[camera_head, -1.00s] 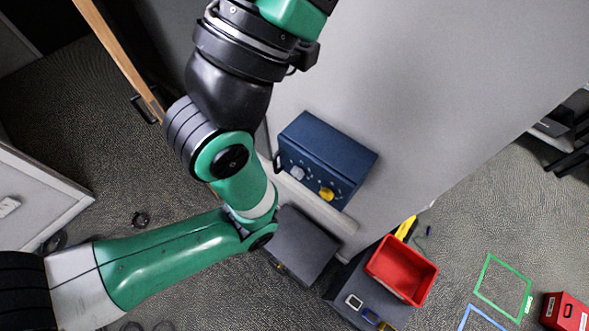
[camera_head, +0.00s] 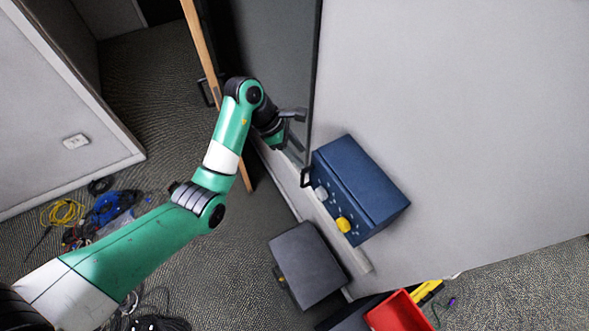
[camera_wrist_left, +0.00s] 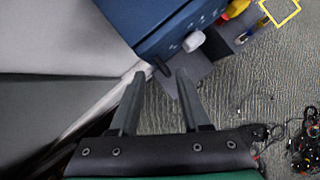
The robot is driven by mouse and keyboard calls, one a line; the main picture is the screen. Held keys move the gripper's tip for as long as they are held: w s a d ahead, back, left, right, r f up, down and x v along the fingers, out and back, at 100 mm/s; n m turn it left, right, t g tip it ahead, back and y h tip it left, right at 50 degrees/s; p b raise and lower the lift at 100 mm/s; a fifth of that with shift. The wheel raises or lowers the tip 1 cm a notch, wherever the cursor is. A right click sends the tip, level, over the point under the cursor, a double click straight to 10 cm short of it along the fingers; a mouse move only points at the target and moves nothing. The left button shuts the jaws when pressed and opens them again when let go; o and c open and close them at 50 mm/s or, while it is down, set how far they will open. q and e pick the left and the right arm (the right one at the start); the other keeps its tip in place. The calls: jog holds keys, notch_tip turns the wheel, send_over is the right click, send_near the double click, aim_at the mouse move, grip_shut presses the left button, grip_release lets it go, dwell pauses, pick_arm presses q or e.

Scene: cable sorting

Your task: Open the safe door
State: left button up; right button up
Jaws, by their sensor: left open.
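The safe (camera_head: 365,185) is a dark blue box against the pale grey wall. Its front carries a black handle (camera_head: 306,178) at the near-left end, a white knob (camera_head: 320,193) and a yellow knob (camera_head: 343,225). The door looks shut. My left gripper (camera_head: 297,116) is open and empty, up and left of the handle in the head view, apart from the safe. In the left wrist view, the open fingers (camera_wrist_left: 157,72) point towards the safe (camera_wrist_left: 150,22), with the dark handle (camera_wrist_left: 163,67) appearing between the tips. The right gripper is in neither view.
A dark grey box (camera_head: 307,265) stands below the safe. A red bin (camera_head: 398,312) is at the lower right. A wooden post (camera_head: 203,48) is behind my left arm. Cables (camera_head: 110,207) lie on the floor at left. The carpet between is mostly clear.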

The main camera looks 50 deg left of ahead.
aim_at(302, 185)
pick_arm(q)
jog(key=shift+g+y, duration=0.3)
jog(key=shift+g, duration=0.4)
jog(key=f, duration=0.4)
jog(key=d+f+b, duration=0.1)
jog(key=f, duration=0.7)
jog(key=shift+w+d+f+b, duration=0.2)
jog(key=shift+w+d+b, duration=0.15)
jog(key=shift+b, duration=0.05)
grip_shut()
jog(key=shift+r, duration=0.1)
